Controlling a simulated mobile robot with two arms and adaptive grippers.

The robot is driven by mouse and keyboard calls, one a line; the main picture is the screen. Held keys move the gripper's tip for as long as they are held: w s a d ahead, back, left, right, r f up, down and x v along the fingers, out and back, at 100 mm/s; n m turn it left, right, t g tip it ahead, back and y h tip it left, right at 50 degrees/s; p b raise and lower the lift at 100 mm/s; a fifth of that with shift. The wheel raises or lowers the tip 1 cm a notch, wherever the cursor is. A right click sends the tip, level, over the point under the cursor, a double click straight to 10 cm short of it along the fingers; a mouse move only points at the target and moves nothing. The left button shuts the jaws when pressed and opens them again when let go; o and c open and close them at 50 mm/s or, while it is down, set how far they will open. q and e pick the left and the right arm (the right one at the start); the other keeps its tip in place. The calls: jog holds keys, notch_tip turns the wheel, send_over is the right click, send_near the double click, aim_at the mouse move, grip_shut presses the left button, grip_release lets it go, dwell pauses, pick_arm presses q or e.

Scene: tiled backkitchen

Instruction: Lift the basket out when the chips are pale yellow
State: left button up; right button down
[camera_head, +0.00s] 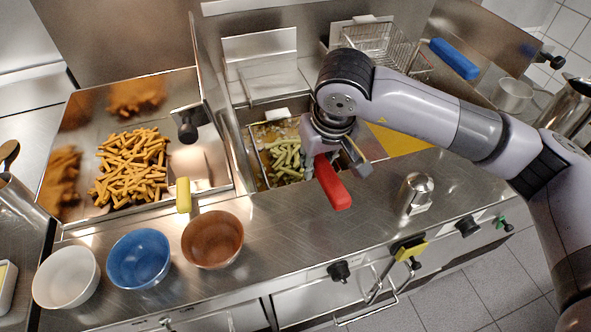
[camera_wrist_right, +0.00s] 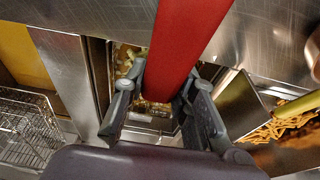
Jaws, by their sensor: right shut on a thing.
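The fry basket (camera_head: 262,150) sits down in the fryer well, among bubbling oil (camera_head: 268,133). The chips (camera_head: 287,158) in it look pale yellow, slightly greenish. My right gripper (camera_head: 328,150) is shut on the basket's red handle (camera_head: 335,186), which sticks out over the counter's front. In the wrist view the red handle (camera_wrist_right: 190,35) runs between the two fingers (camera_wrist_right: 158,100). The gripper and arm hide the right part of the basket. My left gripper is not in view.
A tray of golden-brown chips (camera_head: 133,166) lies left of the fryer. White (camera_head: 66,277), blue (camera_head: 139,258) and brown (camera_head: 212,239) bowls stand at the front left. An empty blue-handled basket (camera_head: 382,43) is behind my arm. A metal shaker (camera_head: 415,193) stands right of the handle.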

notch_tip(320, 180, up, 7)
jog(key=shift+f+p, duration=0.1)
jog(key=shift+p, duration=0.7)
